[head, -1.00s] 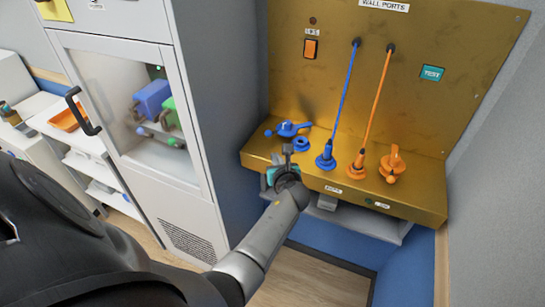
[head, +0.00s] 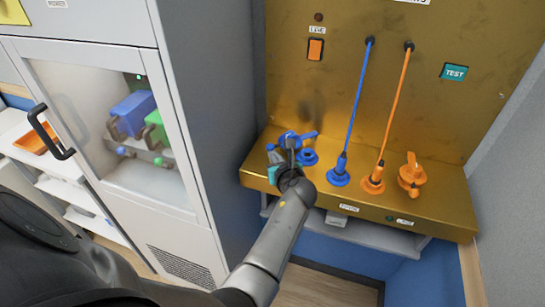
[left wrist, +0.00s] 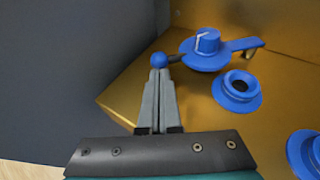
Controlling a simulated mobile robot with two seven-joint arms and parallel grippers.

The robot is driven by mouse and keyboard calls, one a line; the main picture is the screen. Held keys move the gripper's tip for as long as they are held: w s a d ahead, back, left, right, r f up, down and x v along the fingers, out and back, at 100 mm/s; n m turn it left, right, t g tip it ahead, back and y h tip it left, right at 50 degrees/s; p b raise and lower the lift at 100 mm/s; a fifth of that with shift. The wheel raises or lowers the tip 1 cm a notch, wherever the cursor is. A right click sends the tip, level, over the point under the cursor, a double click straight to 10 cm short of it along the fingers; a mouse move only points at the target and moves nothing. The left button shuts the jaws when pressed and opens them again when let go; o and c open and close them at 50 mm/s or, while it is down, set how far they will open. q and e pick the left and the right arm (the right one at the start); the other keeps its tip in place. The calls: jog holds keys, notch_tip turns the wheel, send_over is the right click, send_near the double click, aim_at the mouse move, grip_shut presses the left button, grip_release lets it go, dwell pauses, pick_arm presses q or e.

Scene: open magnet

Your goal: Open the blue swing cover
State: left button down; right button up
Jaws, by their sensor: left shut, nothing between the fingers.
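The blue swing cover (head: 305,136) lies at the left of the gold ledge and also shows in the left wrist view (left wrist: 207,48). It has a round lid, an arm to the right and a ball-ended handle (left wrist: 158,60) to the left. The blue ring port (left wrist: 238,90) is beside the lid, its dark hole in sight; it also shows in the head view (head: 308,157). My left gripper (head: 290,146) is shut and empty. In the left wrist view its fingertips (left wrist: 159,76) appear right at the ball; I cannot tell whether they touch. My right gripper is not in view.
A blue plug (head: 339,172) and an orange plug (head: 375,178) with cords stand right of the port. An orange cover (head: 411,172) is farther right. A glass-doored cabinet (head: 40,100) stands left. The gold back panel (head: 290,90) rises behind.

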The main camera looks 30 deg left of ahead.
aim_at(267, 148)
pick_arm(q)
jog(key=shift+a+r+p, duration=0.15)
jog(key=shift+a+p, duration=0.05)
jog(key=shift+p, duration=0.2)
jog(key=a+p, duration=0.1)
jog(key=w+a+m+t+h+p, duration=0.1)
jog(key=shift+w+a+m+p, duration=0.1)
jog(key=shift+a+m+p, duration=0.2)
jog(key=shift+a+p, duration=0.1)
jog(key=shift+w+a, duration=0.2)
jog(key=shift+a, duration=0.15)
jog(key=shift+f, duration=0.2)
